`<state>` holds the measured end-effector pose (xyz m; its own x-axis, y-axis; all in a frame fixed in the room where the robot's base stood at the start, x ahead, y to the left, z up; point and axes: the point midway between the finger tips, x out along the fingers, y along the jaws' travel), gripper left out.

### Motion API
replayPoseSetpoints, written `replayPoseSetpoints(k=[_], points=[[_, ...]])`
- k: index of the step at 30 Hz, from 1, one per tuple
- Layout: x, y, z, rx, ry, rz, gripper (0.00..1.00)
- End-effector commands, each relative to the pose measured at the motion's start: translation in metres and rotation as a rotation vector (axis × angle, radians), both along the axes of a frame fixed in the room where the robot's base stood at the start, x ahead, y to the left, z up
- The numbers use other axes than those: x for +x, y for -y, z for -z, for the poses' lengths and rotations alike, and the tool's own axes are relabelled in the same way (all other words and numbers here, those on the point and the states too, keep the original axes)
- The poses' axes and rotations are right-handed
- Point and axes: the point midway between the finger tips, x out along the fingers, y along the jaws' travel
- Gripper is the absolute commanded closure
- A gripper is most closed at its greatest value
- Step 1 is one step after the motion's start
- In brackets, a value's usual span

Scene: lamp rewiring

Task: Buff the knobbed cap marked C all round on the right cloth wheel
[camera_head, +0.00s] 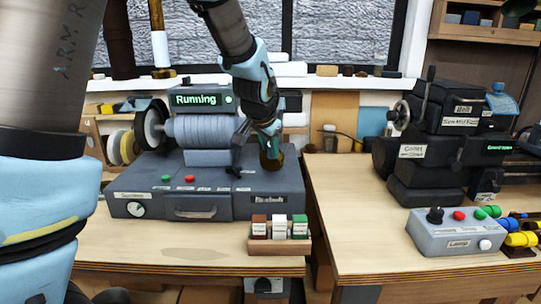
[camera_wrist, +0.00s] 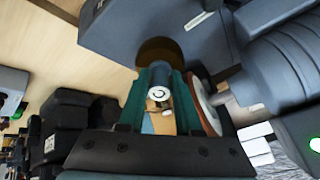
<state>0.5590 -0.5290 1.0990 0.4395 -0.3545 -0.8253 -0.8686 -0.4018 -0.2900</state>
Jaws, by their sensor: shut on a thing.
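My gripper (camera_wrist: 160,108) is shut on the dark blue-grey knob of the knobbed cap, its teal pads on either side. The cap's round brown body (camera_wrist: 158,50) shows beyond the fingers. In the head view the brown cap (camera_head: 276,161) is below my gripper (camera_head: 268,145), at the right end of the buffing machine. I cannot read a mark C on it. The right cloth wheel (camera_wrist: 204,104), with a reddish-brown rim, stands close beside the right finger in the wrist view. I cannot tell whether the cap touches it. In the head view my arm largely hides that wheel.
The machine's display (camera_head: 201,99) reads "Running" in green. The left wheel (camera_head: 152,124) is at the motor's other end. A rack of brown, white and green blocks (camera_head: 279,246) stands in front. A dark machine (camera_head: 430,150) and a grey control box (camera_head: 456,236) stand on the right table.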

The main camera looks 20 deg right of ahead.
Motion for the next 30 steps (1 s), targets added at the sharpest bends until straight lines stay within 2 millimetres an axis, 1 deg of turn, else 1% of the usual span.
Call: replayPoseSetpoints(k=[5, 8, 11, 14, 19, 24, 27, 30], points=[[0.0029, -0.0010, 0.0015, 0.019, -0.005, 0.043, 1.00], [0.0054, -0.0014, 0.0033, 0.051, -0.012, 0.114, 1.00], [0.0073, -0.0010, 0.0056, 0.101, -0.017, 0.226, 1.00], [0.0084, -0.0005, 0.0074, 0.165, -0.016, 0.368, 1.00], [0.0094, 0.0001, 0.0088, 0.301, 0.019, 0.671, 1.00], [0.0080, -0.0001, 0.0071, 0.446, 0.109, 1.006, 1.00], [0.0065, -0.0010, 0.0051, 0.509, 0.172, 1.167, 1.00], [0.0055, -0.0018, 0.0026, 0.554, 0.225, 1.285, 1.00]])
